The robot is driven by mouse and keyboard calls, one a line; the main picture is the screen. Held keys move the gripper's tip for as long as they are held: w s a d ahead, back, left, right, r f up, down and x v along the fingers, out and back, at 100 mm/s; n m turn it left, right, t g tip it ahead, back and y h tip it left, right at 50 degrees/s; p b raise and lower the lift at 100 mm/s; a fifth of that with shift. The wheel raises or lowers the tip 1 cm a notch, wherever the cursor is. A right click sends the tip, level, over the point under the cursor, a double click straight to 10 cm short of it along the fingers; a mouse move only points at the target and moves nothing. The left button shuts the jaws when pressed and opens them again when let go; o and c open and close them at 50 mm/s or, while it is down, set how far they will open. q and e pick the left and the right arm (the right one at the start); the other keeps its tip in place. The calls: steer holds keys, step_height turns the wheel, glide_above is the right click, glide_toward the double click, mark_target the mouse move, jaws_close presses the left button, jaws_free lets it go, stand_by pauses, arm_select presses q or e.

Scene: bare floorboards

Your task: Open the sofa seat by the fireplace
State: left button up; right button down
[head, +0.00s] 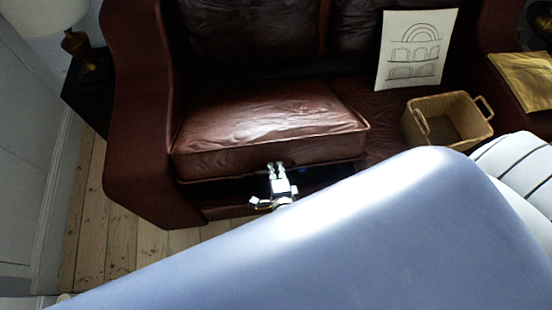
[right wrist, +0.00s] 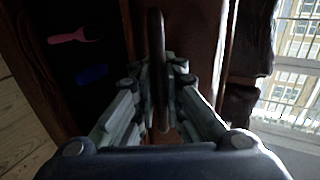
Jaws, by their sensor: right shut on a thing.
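The brown leather sofa (head: 137,150) has a left seat (head: 265,120) whose front edge is raised, with a dark gap beneath it. My right gripper (head: 276,168) is at the seat's front edge, right of its middle, and is shut on it. In the right wrist view, the fingers (right wrist: 160,75) close on a thin dark edge that runs upright through the picture. Inside the dark space under the seat lie a pink item (right wrist: 75,36) and a blue item (right wrist: 92,74). My left gripper is not in view. No fireplace shows.
A wicker basket (head: 411,127) stands on the sofa's right seat, with a sheet with a line drawing (head: 416,50) behind it. A lamp (head: 75,42) stands left of the sofa. Bare floorboards (head: 115,240) are free at the front left. My pale arm covers the lower part.

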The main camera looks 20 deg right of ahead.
steer(key=w+d+r+p, duration=0.2)
steer(key=w+r+p, duration=0.4)
steer(key=r+p, duration=0.3)
steer(key=w+d+r+p, duration=0.1)
steer(key=w+r+p, duration=0.6)
steer(key=r, duration=0.5)
steer(key=shift+w+d+r+p, duration=0.25)
steer(key=shift+d+r+p, duration=0.1)
steer(key=shift+p, duration=1)
steer(key=c, duration=1.7)
jaws_free()
steer(key=shift+s, duration=0.1)
steer(key=shift+s+r, duration=0.1)
steer(key=shift+s, duration=0.05)
